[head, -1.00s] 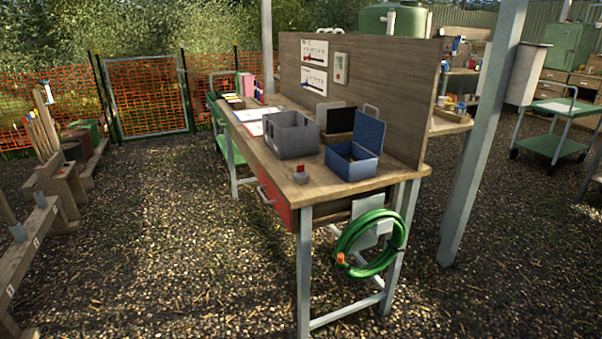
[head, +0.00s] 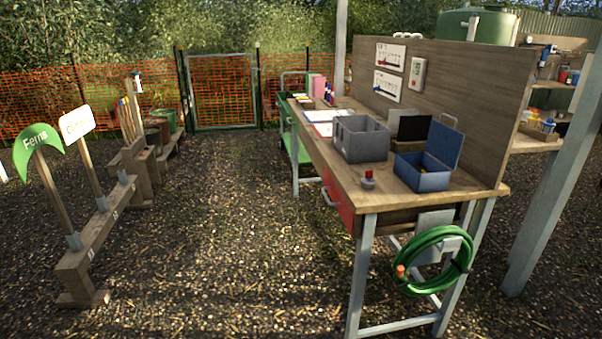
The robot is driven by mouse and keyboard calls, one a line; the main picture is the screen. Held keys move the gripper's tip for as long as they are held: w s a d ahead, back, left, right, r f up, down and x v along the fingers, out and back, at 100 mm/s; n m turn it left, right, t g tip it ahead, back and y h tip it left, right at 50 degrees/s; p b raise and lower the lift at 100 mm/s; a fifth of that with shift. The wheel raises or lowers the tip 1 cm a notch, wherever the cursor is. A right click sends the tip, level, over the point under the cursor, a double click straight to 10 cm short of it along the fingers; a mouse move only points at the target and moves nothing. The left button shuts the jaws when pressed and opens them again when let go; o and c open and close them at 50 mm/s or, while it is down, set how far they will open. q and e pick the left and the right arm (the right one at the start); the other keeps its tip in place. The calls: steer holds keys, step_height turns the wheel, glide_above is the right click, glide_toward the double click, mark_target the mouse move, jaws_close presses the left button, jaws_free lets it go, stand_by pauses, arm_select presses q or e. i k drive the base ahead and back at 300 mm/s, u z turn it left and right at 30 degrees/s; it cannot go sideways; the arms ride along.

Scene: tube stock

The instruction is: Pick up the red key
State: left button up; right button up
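A small red-topped piece on a grey round base (head: 368,180) stands near the front left edge of the wooden workbench (head: 410,199). It is too small to tell for sure whether it is the red key. A blue box (head: 422,178) with its lid raised stands to its right, and a grey open-topped box (head: 361,140) stands behind it. The insides of both boxes are mostly hidden. Neither of my grippers shows in the head view.
A green hose (head: 435,262) hangs at the bench's near end, beside a grey post (head: 555,185). A red drawer (head: 337,197) is under the bench top. Wooden sign stand (head: 95,235) is at left. Gravel (head: 235,240) between them is clear.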

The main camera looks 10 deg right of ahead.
mark_target(369, 173)
steer(key=u, duration=0.3)
steer(key=i, duration=1.9)
steer(key=z, duration=2.3)
